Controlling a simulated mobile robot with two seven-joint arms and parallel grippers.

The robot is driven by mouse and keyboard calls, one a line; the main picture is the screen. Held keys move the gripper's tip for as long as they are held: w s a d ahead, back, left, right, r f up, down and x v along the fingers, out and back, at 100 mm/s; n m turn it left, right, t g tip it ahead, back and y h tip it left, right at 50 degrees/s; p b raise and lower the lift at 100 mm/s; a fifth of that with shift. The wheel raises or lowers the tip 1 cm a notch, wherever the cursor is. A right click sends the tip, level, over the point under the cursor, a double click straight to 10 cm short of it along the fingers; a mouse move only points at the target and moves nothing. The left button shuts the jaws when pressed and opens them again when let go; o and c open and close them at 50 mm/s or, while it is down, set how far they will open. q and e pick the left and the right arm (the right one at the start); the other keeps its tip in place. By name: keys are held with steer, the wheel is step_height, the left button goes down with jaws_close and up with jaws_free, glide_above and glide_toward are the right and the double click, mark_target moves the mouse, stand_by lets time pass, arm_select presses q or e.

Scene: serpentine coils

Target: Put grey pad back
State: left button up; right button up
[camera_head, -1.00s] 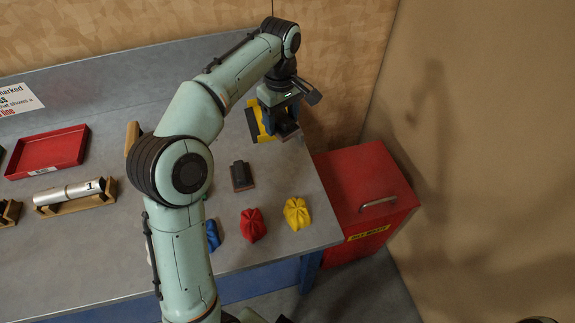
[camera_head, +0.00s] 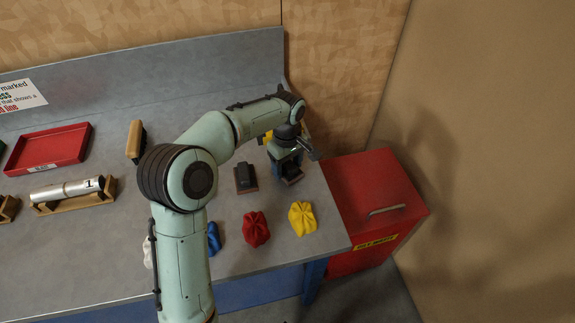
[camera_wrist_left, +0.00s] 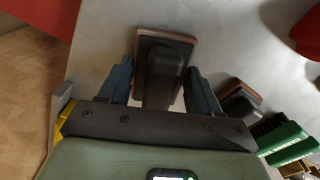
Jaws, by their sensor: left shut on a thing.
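My left gripper (camera_head: 288,166) is over the right part of the bench and is shut on a dark grey pad block (camera_head: 292,176) with a brown edge. In the left wrist view, the held pad (camera_wrist_left: 165,62) is between the two blue fingers of the gripper (camera_wrist_left: 158,88). A similar dark block with a reddish-brown base (camera_head: 245,178) lies on the bench just left of the gripper; it also shows in the left wrist view (camera_wrist_left: 238,98). A yellow piece (camera_head: 268,135) shows partly behind my arm. I cannot tell whether the held pad touches the bench.
Blue (camera_head: 213,238), red (camera_head: 255,229) and yellow (camera_head: 302,217) crumpled cloths lie along the front. A red bin (camera_head: 378,190) stands beyond the right edge. A red tray (camera_head: 48,150), a metal cylinder on a wooden cradle (camera_head: 68,190) and a wooden-backed brush (camera_head: 135,141) are left.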

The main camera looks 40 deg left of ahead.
mark_target(288, 163)
arm_select(q)
steer(key=shift+f, duration=0.15)
steer(key=o, duration=1)
step_height(288, 163, up, 12)
steer(key=shift+r+p, duration=0.2)
steer(key=shift+p, duration=0.85)
arm_select(e)
steer(key=shift+w+r, duration=0.35)
steer(key=shift+r, duration=0.3)
steer(key=shift+w+r, duration=0.3)
steer(key=shift+r, duration=0.3)
arm_select(q)
steer(key=shift+f, duration=0.1)
arm_select(e)
steer(key=shift+s, duration=0.1)
